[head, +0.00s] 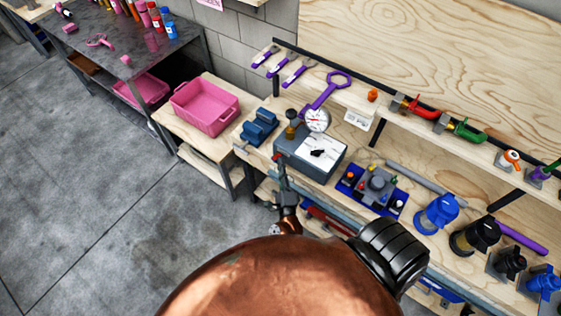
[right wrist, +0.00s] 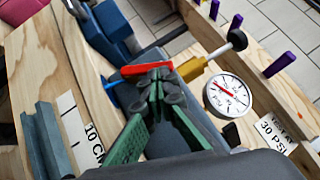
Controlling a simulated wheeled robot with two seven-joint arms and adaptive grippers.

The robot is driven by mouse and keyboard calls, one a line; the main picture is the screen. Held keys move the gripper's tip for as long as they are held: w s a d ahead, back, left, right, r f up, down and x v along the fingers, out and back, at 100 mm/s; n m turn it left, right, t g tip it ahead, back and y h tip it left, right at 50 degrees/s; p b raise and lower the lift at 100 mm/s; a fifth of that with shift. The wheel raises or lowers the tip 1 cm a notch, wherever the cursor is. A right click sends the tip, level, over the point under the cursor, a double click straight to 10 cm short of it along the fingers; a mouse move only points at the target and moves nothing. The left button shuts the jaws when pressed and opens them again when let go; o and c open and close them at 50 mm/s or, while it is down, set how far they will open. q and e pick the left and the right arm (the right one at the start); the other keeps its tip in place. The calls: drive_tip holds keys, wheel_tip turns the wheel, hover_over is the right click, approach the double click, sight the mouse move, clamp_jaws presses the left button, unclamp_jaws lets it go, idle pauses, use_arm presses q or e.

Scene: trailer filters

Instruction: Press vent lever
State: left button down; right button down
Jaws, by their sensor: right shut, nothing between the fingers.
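A red lever (right wrist: 147,68) lies across the tips of my right gripper (right wrist: 160,80) in the right wrist view. It looks very close to the green fingers, but I cannot tell whether they touch. The fingers are closed together with nothing between them. A round white dial gauge (right wrist: 228,94) on a brass fitting (right wrist: 192,69) is right of the fingers. In the head view the gauge (head: 317,119) stands at the back of a grey box (head: 311,152). My left gripper is not visible.
A blue device (head: 260,126) sits left of the grey box, and a blue tray of fittings (head: 371,190) is to its right. Blue filter housings (head: 437,213) stand farther right.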

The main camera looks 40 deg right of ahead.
drive_tip(key=shift+n+y+p, duration=0.3)
drive_tip(key=v, duration=1.2)
drive_tip(key=shift+a+r, duration=0.15)
drive_tip(key=shift+r, duration=0.1)
drive_tip(key=shift+w, duration=0.1)
